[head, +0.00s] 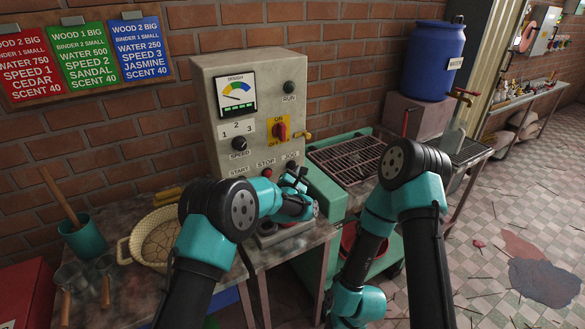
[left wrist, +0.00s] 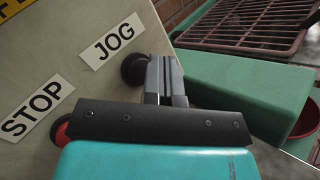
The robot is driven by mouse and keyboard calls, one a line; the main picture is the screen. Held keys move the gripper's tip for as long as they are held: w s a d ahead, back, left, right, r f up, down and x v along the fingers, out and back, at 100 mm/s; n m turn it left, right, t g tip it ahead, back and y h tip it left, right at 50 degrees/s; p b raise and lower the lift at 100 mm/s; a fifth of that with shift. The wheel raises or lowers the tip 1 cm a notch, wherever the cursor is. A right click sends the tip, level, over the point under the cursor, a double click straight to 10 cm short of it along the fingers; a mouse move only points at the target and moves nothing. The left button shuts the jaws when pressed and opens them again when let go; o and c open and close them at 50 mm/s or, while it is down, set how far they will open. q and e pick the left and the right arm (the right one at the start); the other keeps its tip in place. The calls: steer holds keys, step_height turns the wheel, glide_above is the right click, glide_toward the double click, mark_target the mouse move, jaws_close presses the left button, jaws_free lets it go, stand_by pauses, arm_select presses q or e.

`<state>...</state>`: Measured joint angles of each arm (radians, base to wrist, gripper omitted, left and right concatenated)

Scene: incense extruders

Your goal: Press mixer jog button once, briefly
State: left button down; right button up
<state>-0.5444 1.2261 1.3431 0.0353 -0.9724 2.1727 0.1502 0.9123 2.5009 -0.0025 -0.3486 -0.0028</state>
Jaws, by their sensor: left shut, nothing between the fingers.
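The mixer control box (head: 250,105) stands against the brick wall with START, STOP and JOG labels along its lower front. The black round jog button (left wrist: 133,70) shows below the JOG label (left wrist: 113,42) in the left wrist view, partly covered by my finger. My left gripper (head: 298,172) is shut and empty, its fingertips (left wrist: 164,62) right at the button's side. I cannot tell whether they touch it. In the head view my gripper hides the jog button. My right arm is folded downward at the right, and its gripper is out of view.
The red stop button (left wrist: 60,133) is partly hidden behind my gripper. A rotary on/off switch (head: 281,131) and a speed knob (head: 239,143) sit higher on the box. A green frame with a metal grate (head: 350,158) stands right. A woven basket (head: 155,238) lies left.

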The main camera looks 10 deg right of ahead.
arm_select(q)
steer(key=shift+w, duration=0.15)
steer(key=shift+w+a, duration=0.15)
steer(key=shift+w, duration=0.1)
steer(key=shift+w+a, duration=0.15)
steer(key=shift+w, duration=0.3)
stand_by(2.1)
steer(key=shift+s+d, duration=0.3)
steer(key=shift+s, duration=0.6)
steer(key=s, duration=0.1)
steer(key=s+d, duration=0.1)
steer(key=s, duration=0.2)
steer(key=shift+s+d, duration=0.25)
steer(key=shift+s, duration=0.15)
stand_by(0.4)
